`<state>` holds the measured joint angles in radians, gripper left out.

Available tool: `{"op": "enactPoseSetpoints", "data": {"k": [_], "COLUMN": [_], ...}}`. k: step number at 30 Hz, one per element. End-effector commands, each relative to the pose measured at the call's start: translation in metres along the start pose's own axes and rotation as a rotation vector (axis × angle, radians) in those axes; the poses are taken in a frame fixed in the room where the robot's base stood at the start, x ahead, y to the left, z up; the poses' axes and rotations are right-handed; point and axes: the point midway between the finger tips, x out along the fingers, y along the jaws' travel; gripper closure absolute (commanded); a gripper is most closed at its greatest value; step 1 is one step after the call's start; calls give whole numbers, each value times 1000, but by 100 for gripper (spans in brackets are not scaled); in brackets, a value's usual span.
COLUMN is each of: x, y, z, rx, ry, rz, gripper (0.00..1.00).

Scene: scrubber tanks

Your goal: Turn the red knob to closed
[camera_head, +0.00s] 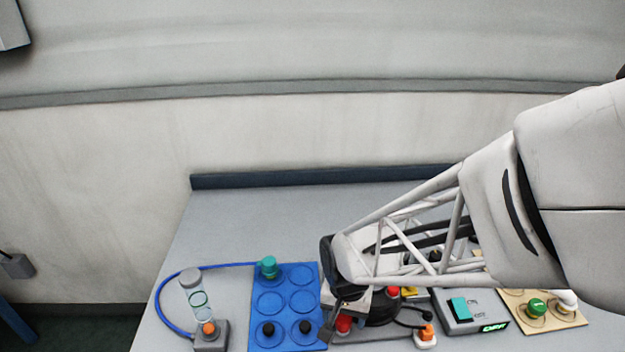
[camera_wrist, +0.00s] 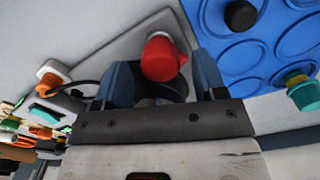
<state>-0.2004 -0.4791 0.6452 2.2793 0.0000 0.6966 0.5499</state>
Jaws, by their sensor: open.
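The red knob (camera_wrist: 162,58) shows in the wrist view on a grey plate (camera_wrist: 125,45), with a pale grey face on its upper side. My gripper (camera_wrist: 162,70) is open, with one blue-grey finger on each side of the knob in the picture. I see gaps between knob and fingers; whether the fingertips reach down around it I cannot tell. In the head view the red knob (camera_head: 343,324) shows low at the table front, partly hidden by my gripper (camera_head: 334,318). The knob's markings are not readable.
Left of the gripper lies a blue board (camera_head: 286,284) with black knobs and a teal knob (camera_head: 268,268). A clear tube (camera_head: 196,292) stands further left. To the right are an orange-and-white plug (camera_head: 425,337), a grey switch box (camera_head: 474,310) and a green knob (camera_head: 536,308). The table's back is clear.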

Motion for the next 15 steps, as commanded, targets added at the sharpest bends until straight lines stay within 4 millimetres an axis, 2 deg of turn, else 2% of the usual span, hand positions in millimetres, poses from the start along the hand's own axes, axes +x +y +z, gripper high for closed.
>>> {"op": "enactPoseSetpoints", "data": {"k": [4,14,15], "x": [8,10,10], "y": [0,0,0], "z": [0,0,0], "rx": [0,0,0], "ry": [0,0,0], "rz": [0,0,0], "gripper": [36,36,42]}}
